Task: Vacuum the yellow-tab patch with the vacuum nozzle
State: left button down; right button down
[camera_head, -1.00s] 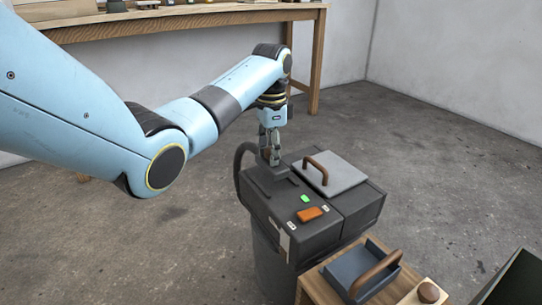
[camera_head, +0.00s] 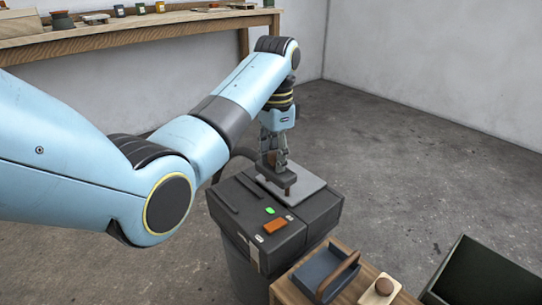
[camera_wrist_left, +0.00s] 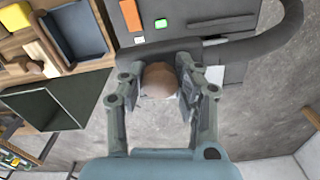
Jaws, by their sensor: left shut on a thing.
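My left gripper (camera_head: 275,158) is shut on the brown rounded grip of the vacuum nozzle (camera_head: 278,178). The dark nozzle is held above the grey lid of the vacuum unit, with its hose (camera_head: 240,155) behind. In the left wrist view, my left gripper (camera_wrist_left: 158,85) has its fingers on both sides of the round brown grip (camera_wrist_left: 159,80). The dark hose (camera_wrist_left: 265,42) curves off to the right there. I cannot make out the yellow-tab patch in either view. My right gripper is not in view.
The dark vacuum unit (camera_head: 293,230) has an orange switch (camera_head: 275,227) and a green light (camera_head: 269,211). A wooden stand holds a blue-grey dustpan (camera_head: 322,270). A dark open bin (camera_head: 478,275) is at lower right. A workbench (camera_head: 130,33) stands behind; floor on the right is clear.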

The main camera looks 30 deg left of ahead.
pick_arm(q)
jog(key=c, duration=1.5)
grip_release()
jog(key=c, duration=0.5)
